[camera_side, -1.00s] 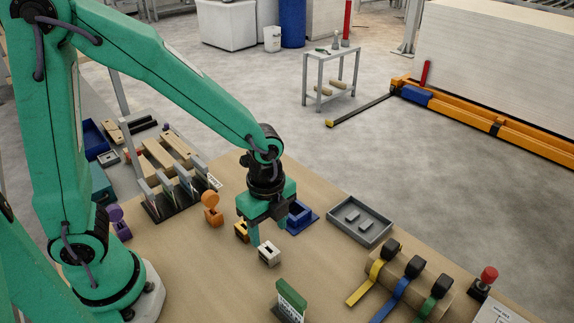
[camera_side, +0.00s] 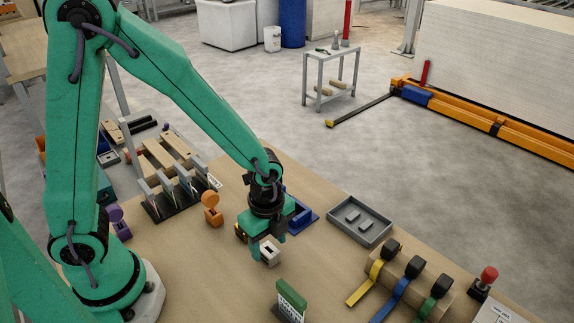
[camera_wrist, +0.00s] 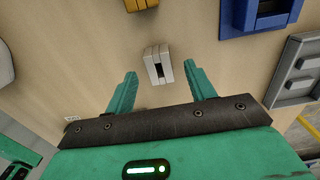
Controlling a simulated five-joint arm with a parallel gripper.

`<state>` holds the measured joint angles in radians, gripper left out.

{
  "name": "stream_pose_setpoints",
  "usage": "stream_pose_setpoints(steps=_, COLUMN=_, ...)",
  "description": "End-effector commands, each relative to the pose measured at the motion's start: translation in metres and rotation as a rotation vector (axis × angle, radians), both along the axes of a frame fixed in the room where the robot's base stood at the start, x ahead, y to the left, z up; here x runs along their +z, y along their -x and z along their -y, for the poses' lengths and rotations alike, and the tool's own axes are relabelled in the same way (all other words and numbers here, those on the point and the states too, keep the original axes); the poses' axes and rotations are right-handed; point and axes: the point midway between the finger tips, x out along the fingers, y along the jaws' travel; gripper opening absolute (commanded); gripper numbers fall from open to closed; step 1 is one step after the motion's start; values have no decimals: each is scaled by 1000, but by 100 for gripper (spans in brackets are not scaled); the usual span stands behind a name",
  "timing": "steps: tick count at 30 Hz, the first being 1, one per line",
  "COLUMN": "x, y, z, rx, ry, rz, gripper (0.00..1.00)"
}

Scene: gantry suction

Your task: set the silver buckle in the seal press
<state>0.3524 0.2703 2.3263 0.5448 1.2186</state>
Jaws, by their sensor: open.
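The silver buckle (camera_side: 271,256), a small pale block with a dark slot, lies on the wooden table under my gripper (camera_side: 268,248). In the wrist view the buckle (camera_wrist: 165,62) is between the two green fingers of my gripper (camera_wrist: 160,69), just past their tips. A gap shows on each side of it, and the fingers are open. A blue fixture with a recess (camera_side: 303,215) sits behind and right of my gripper; it also shows at the wrist view's top right (camera_wrist: 260,14). I cannot tell whether it is the seal press.
A yellow block (camera_wrist: 140,4) lies close beyond the buckle. A grey tray (camera_side: 361,221) is to the right. An orange piece (camera_side: 212,209) stands left, a green-topped stand (camera_side: 291,297) in front, and strap rolls (camera_side: 415,268) front right. Bare table surrounds the buckle.

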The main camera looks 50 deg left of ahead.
Motion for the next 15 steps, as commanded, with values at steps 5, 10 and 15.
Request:
stream_pose_setpoints(steps=5, x=-18, y=1, z=-1, rx=0, ry=-1, rz=-3, gripper=55)
stream_pose_setpoints(steps=10, x=-28, y=1, z=-1, rx=0, ry=-1, rz=-2, gripper=55)
stream_pose_setpoints(steps=15, x=-29, y=0, z=0, rx=0, ry=0, rz=-1, gripper=55)
